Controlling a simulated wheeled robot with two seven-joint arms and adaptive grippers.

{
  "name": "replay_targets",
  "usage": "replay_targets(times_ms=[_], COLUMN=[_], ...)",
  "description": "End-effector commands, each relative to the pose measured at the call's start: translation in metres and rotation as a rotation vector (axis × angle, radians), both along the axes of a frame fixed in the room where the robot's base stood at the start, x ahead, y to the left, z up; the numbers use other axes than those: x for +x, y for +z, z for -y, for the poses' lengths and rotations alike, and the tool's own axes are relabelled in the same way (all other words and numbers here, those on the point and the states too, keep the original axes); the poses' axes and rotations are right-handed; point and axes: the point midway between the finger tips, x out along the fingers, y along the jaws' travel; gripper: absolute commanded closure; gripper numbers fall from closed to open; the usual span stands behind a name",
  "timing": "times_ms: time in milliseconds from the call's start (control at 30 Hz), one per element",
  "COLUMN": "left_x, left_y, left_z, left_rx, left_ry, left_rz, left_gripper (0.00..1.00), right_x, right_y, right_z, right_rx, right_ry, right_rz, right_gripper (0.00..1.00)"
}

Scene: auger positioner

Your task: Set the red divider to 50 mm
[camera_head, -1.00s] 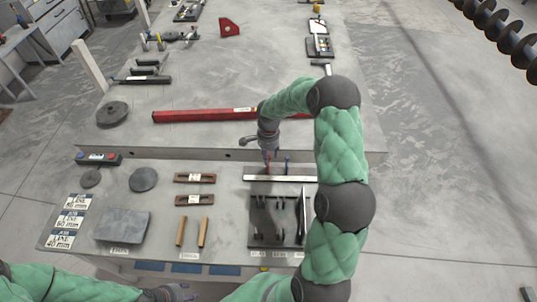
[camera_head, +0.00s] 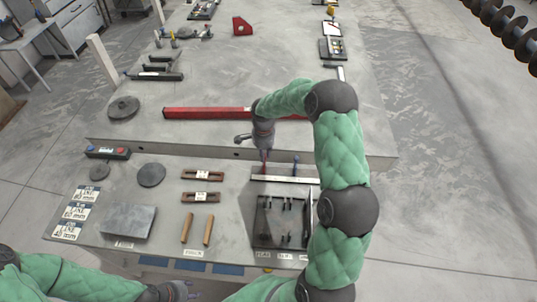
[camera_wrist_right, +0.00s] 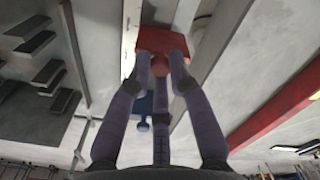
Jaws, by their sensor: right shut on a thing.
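The red divider (camera_wrist_right: 163,42) is a red block with a round knob. In the right wrist view the fingers of my right gripper (camera_wrist_right: 160,65) are closed around its knob. In the head view my right gripper (camera_head: 263,150) points down at the red divider (camera_head: 264,168), near the left end of a pale scale rail (camera_head: 285,179). The blue divider (camera_head: 296,160) stands to the right, apart from the red one; it also shows in the wrist view (camera_wrist_right: 144,108). Scale marks are too small to read. My left gripper (camera_head: 180,290) is low at the bottom edge; its fingers are unclear.
A dark tool tray (camera_head: 262,238) lies in front of the rail. Line cards (camera_head: 77,211) lie at the left, with a grey plate (camera_head: 128,219) beside them. Wooden blocks (camera_head: 201,197) and sticks (camera_head: 208,231) lie mid-table. A long red bar (camera_head: 207,113) lies behind on the raised surface.

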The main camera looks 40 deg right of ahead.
Motion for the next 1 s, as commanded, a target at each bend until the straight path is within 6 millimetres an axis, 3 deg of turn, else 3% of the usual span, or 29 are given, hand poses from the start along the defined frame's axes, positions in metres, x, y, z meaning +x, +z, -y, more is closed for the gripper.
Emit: replay_targets(times_ms=[67,100,167,567,733,1000], left_x=[0.0,0.0,0.0,0.0,0.0,0.0], left_y=[0.0,0.0,0.0,0.0,0.0,0.0], left_z=[0.0,0.0,0.0,0.0,0.0,0.0], left_rx=[0.0,0.0,0.0,0.0,0.0,0.0], left_ry=[0.0,0.0,0.0,0.0,0.0,0.0], left_rz=[0.0,0.0,0.0,0.0,0.0,0.0], left_gripper=[0.6,0.6,0.6,0.6,0.6,0.6], right_x=[0.0,0.0,0.0,0.0,0.001,0.001], right_y=[0.0,0.0,0.0,0.005,0.027,0.081], right_z=[0.001,0.001,0.001,0.001,0.001,0.001], right_rx=[0.0,0.0,0.0,-0.001,-0.002,-0.001], right_ry=[-0.001,-0.001,-0.001,-0.001,-0.002,-0.001], right_rz=[0.0,0.0,0.0,0.001,0.004,0.003], right_gripper=[1.0,0.68,0.56,0.56,0.56,0.56])
